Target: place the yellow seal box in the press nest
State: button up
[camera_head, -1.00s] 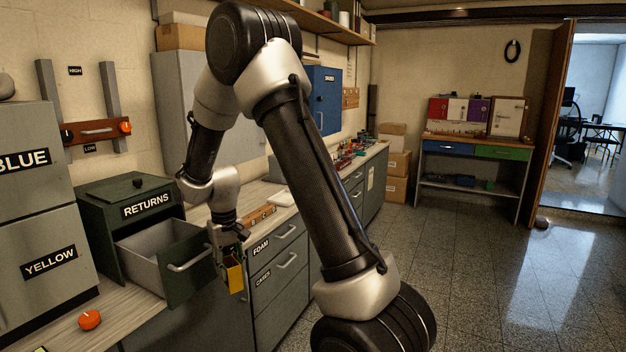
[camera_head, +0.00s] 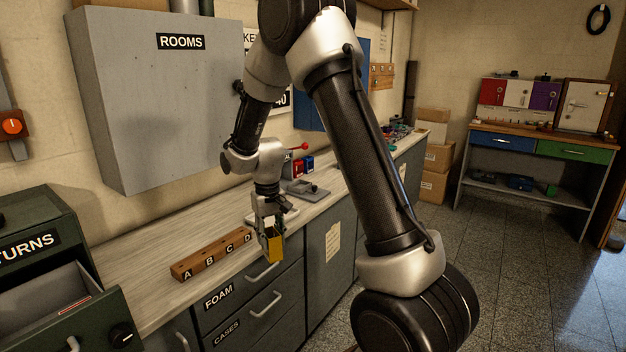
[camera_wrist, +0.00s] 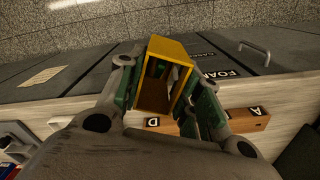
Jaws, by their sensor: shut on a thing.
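The yellow seal box (camera_head: 274,249) is held in my gripper (camera_head: 269,228), above the front edge of the counter. In the wrist view the yellow box (camera_wrist: 171,50) sits between my two green-padded fingers, its open, hollow side facing the camera. A grey press-like fixture (camera_head: 308,191) stands on the counter behind my gripper, to its right. A red-knobbed lever (camera_head: 302,147) shows beside it. My wrist partly hides this area, so I cannot make out the nest clearly.
A wooden block lettered A to D (camera_head: 212,254) lies on the counter left of my gripper. Below are the FOAM drawer (camera_head: 240,290) and others. The green RETURNS cabinet (camera_head: 38,240) has its drawer pulled out at lower left. The floor at right is clear.

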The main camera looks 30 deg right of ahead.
aim_at(305, 187)
jog(key=i+l, duration=0.15)
jog(key=l, duration=0.2)
jog(key=i+l, duration=0.15)
jog(key=l, duration=0.15)
jog(key=i+l, duration=0.15)
jog(key=l, duration=0.2)
jog(key=i+l, duration=0.2)
jog(key=l, duration=0.15)
